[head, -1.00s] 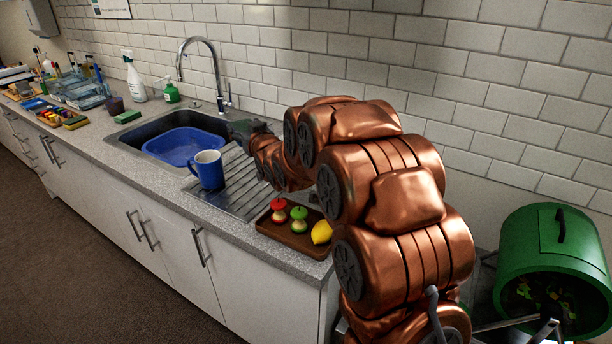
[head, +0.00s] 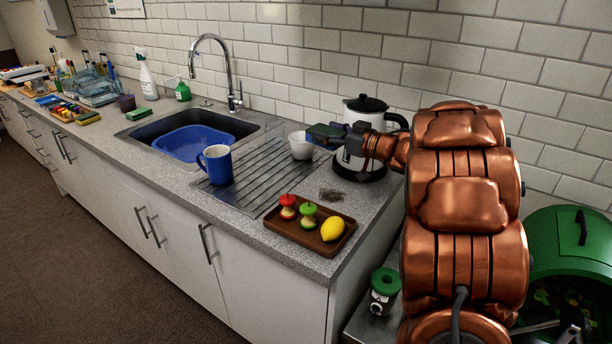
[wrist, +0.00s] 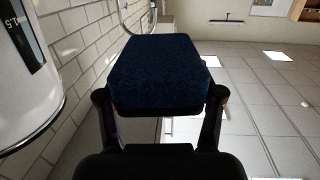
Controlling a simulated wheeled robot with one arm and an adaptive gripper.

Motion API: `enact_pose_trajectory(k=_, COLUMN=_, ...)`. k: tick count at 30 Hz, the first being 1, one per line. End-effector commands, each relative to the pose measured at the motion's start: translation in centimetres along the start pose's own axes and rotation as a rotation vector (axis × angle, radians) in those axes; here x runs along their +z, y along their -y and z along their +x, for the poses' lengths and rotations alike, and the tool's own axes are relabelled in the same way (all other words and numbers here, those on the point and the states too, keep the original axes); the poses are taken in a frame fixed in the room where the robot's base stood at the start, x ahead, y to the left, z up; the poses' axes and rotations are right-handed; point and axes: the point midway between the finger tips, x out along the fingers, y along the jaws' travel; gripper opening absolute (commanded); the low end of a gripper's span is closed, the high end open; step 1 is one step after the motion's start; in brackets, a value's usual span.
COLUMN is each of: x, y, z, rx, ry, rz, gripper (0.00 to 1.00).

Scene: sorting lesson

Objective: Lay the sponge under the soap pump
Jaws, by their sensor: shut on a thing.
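My gripper (head: 326,136) is at the right end of the counter, in front of the kettle and above the drainer's right side. In the wrist view it is shut on a dark blue, rough-faced block (wrist: 160,68) that looks like a sponge. The block is held in the air, clear of the counter. The green soap pump (head: 183,91) stands upright behind the sink's left end. A green sponge (head: 139,114) lies on the counter left of the sink. A yellow and green sponge (head: 87,118) lies further left.
The kettle (head: 369,107) is close to my gripper. A brown tray (head: 283,231) holds fruit. A tall tap (head: 231,75) rises behind the sink, which holds a blue basin (head: 192,143).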

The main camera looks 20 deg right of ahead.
Motion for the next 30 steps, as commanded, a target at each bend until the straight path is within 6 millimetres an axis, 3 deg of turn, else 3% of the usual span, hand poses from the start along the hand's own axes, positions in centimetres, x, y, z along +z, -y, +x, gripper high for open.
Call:
enact_pose_trajectory(k=1, x=1.1, y=-0.4, z=-1.5, rx=-0.016, ry=0.000, rz=0.000, gripper=0.55)
enact_pose_trajectory(k=6, x=3.7, y=-0.3, z=-5.3, rx=-0.078, ry=0.000, rz=-0.005, gripper=0.55)
enact_pose_trajectory(k=12, x=5.5, y=0.1, z=-7.7, rx=-0.117, ry=0.000, rz=-0.008, gripper=0.55)
enact_pose_trajectory(k=24, x=10.8, y=0.3, z=-7.8, rx=-0.125, ry=-0.001, rz=-0.006, gripper=0.55)
enact_pose_trajectory(k=30, x=12.1, y=0.3, z=-7.7, rx=-0.125, ry=-0.001, rz=-0.008, gripper=0.55)
